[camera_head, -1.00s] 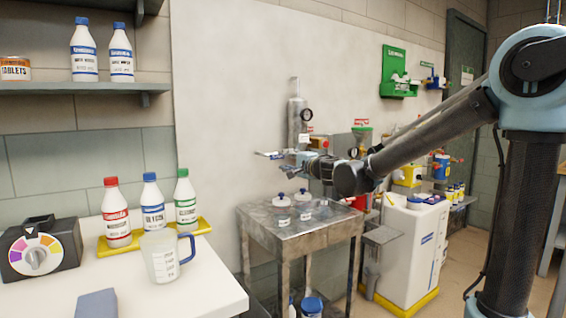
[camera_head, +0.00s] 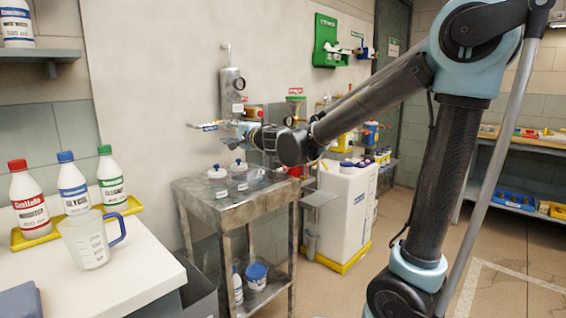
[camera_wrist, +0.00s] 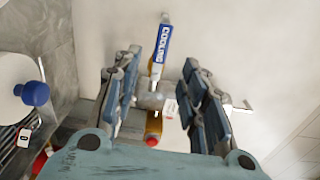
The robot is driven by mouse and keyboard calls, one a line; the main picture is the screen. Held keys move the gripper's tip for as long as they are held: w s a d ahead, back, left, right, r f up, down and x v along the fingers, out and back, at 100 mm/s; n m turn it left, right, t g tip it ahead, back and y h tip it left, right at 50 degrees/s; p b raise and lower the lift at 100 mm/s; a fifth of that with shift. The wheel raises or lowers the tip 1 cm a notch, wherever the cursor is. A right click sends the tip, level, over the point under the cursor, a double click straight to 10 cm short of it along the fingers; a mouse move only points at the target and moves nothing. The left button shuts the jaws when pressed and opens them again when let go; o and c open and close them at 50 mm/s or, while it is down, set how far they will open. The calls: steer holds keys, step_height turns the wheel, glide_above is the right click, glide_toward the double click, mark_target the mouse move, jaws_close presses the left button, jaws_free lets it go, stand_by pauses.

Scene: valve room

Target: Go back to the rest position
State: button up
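My gripper (camera_head: 240,128) is at the end of my outstretched arm, above the metal cart and in front of the wall pipework. In the wrist view my gripper (camera_wrist: 160,82) has its two blue-grey fingers wide apart, with nothing held between them. A lever with a blue and white label reading "COOLING" (camera_wrist: 160,45) shows between and beyond the fingers. The same lever (camera_head: 207,126) sticks out to the left of my gripper in the head view. I cannot tell how far the fingertips are from it.
The metal cart (camera_head: 205,205) carries white blue-lidded jars (camera_head: 218,182). A white counter (camera_head: 110,285) at left holds a measuring jug (camera_head: 88,243) and bottles. Open floor (camera_head: 500,260) lies at right, before a shelf (camera_head: 515,195).

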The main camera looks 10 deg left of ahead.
steer(key=w+d+f+m+t+h, duration=0.1)
steer(key=w+d+m+t+h, duration=0.2)
steer(key=d+m, duration=0.6)
steer(key=w+d+f+m+t+h, duration=0.15)
steer(key=d+m+h, duration=0.25)
steer(key=d+m, duration=0.55)
steer(key=w+d+m+t+h, duration=0.1)
steer(key=w+d+m+h, duration=0.25)
steer(key=d+m, duration=0.55)
steer(key=s+d+f+m+g+h, duration=0.1)
steer(key=s+d+f+m+h, duration=0.2)
steer(key=d, duration=0.4)
steer(key=s+d+f+m+g+h, duration=0.1)
steer(key=d+f+m+h, duration=0.15)
steer(key=d+m, duration=0.4)
steer(key=s+d+f+m+g+h, duration=0.1)
steer(key=s+d+f+m+g, duration=0.5)
steer(key=s+d+f+m, duration=0.75)
steer(key=s+a+f+m+g+y, duration=0.1)
steer(key=s+f+m+g, duration=0.1)
steer(key=s+f+m, duration=0.2)
steer(key=s+f+m+g+y, duration=0.1)
steer(key=s+f+m+g, duration=0.2)
steer(key=s+m, duration=0.6)
step_height(320, 180, down, 2)
steer(key=shift+s+a+f+m+g+y, duration=0.1)
steer(key=shift+s+a+m+g+y, duration=0.25)
steer(key=shift+s, duration=0.9)
